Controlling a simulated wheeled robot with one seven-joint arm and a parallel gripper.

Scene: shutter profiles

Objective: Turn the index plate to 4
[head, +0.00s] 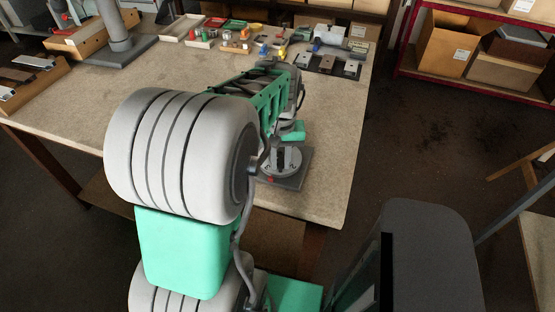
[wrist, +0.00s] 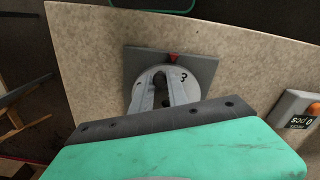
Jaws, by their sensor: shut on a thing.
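The index plate is a round light-grey disc (wrist: 183,88) on a dark grey square base (wrist: 204,67). In the wrist view a red pointer (wrist: 174,57) sits at the disc's edge, and a figure that looks like 3 shows just right of it. The other figures are hidden or unreadable. My gripper (wrist: 161,80) is over the disc, its two fingers shut on the dark grip at the plate's middle, which they largely hide. In the head view the disc (head: 288,163) and base (head: 297,182) are near the table's front right corner, partly behind my arm.
A box with a display (wrist: 298,118) lies right in the wrist view. Small parts and trays (head: 240,38) fill the bench's far side. A red shelf with cardboard boxes (head: 447,43) stands at back right.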

